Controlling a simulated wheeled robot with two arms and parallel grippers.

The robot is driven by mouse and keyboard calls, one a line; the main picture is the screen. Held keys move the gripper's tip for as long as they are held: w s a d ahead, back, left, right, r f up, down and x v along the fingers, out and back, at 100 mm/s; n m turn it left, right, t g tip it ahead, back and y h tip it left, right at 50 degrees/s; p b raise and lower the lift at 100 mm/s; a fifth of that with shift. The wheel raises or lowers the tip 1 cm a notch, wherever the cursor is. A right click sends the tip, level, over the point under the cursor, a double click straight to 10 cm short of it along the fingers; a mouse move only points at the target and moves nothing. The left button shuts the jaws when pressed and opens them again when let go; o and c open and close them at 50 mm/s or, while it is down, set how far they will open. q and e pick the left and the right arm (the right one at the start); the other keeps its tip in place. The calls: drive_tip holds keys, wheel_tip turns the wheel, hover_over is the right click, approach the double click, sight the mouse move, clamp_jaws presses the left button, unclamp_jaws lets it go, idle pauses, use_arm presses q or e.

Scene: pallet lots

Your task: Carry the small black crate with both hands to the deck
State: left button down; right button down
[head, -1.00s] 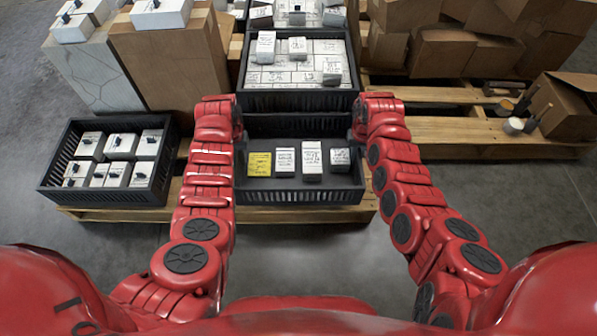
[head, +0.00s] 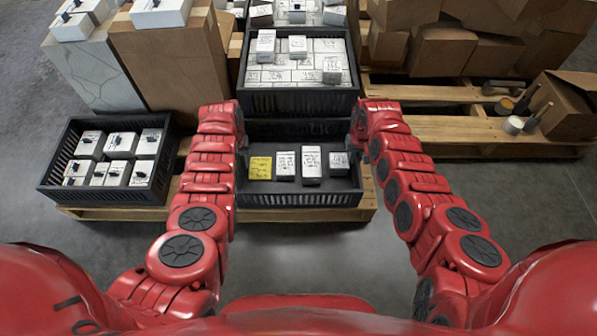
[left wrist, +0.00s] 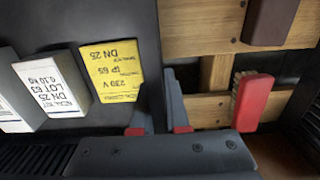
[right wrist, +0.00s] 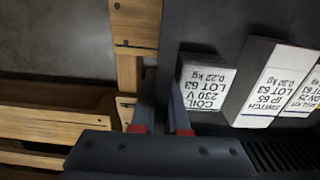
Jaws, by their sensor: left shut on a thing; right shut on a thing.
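The small black crate (head: 300,201) is at the centre front of the head view, above a wooden pallet. It holds a yellow box (head: 260,168) and three white labelled boxes. My left gripper (head: 242,143) is shut on its left wall; the left wrist view shows the fingers (left wrist: 155,110) on either side of that wall, beside the yellow box. My right gripper (head: 357,145) is shut on its right wall; its fingers (right wrist: 164,112) straddle the wall beside a white box (right wrist: 206,88). I cannot tell whether the crate touches the pallet.
A larger black crate (head: 300,101) full of white boxes stands just behind. Another black crate (head: 105,196) stands left. Cartons (head: 175,70) are back left. A wooden pallet (head: 470,130) at right carries cartons and tools. A red item (left wrist: 251,102) lies beside the small crate's left wall.

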use_arm(q)
drive_tip(key=shift+f, duration=0.5)
use_arm(e)
drive_tip(key=shift+w+f, duration=0.1)
drive_tip(key=shift+f, duration=0.3)
use_arm(q)
drive_tip(key=shift+f, duration=0.3)
use_arm(e)
drive_tip(key=shift+f, duration=0.3)
use_arm(q)
drive_tip(key=c, duration=0.9)
unclamp_jaws()
use_arm(e)
drive_tip(key=c, duration=0.9)
unclamp_jaws()
use_arm(q)
drive_tip(key=shift+r, duration=0.2)
drive_tip(key=shift+r, duration=3.8)
use_arm(e)
wheel_tip(320, 180, up, 12)
drive_tip(key=shift+f, duration=0.1)
use_arm(q)
drive_tip(key=shift+r, duration=0.1)
